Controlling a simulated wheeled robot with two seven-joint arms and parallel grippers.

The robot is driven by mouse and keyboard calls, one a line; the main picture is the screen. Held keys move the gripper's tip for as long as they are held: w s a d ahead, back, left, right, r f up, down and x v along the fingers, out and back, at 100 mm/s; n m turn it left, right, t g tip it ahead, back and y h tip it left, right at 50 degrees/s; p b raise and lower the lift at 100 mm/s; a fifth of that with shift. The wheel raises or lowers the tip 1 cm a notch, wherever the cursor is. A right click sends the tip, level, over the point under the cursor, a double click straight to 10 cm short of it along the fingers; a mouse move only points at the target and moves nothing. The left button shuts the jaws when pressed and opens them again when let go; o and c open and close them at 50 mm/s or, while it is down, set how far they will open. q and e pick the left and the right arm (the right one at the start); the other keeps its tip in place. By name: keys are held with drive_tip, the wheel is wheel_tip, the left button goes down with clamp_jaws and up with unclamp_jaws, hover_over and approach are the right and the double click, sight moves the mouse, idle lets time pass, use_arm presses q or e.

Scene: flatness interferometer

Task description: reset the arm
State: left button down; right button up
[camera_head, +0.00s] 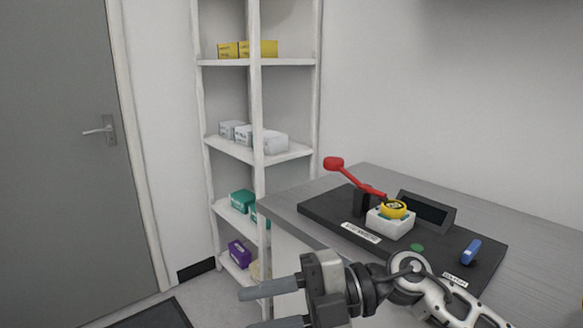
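A red arm (352,176) with a round red knob at its far left end slants up and left from a black post (361,200). The post stands on a black base plate (318,207) on the grey table. A white block (389,223) with a round yellow-and-black piece (394,209) on top sits beside the arm's lower end. I cannot tell whether the arm touches the yellow piece. My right gripper (246,310) is in front of the table, low in the picture, pointing left. Its fingers are apart with nothing visible between them. My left gripper is not in view.
The plate also carries a dark tilted panel (427,212), a blue handle (470,251), a green disc (417,247) and labels. A white shelf (287,153) with several boxes stands left of the table (373,174). A grey door (60,150) is at far left.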

drive_tip(key=w+d+f+m+t+h, duration=0.25)
drive_tip(key=d+f+m+t, duration=0.2)
drive_tip(key=m+t, duration=0.65)
drive_tip(key=w+d+f+m+t+h, duration=0.1)
drive_tip(key=d+f+m+t+h, duration=0.3)
drive_tip(key=m+t, duration=0.75)
drive_tip(key=s+d+f+m+g+h, duration=0.3)
drive_tip(key=s+f, duration=0.3)
drive_tip(key=f, duration=0.3)
drive_tip(key=s+d+f+m+g+h, duration=0.3)
drive_tip(key=s+d+f+m+g, duration=0.2)
drive_tip(key=f, duration=0.4)
drive_tip(key=shift+s+d+f+m+g+h, duration=0.2)
drive_tip(key=shift+s+d+m+g+h, duration=0.15)
drive_tip(key=shift+s+m+g, duration=0.55)
drive_tip(key=shift+s+t, duration=0.25)
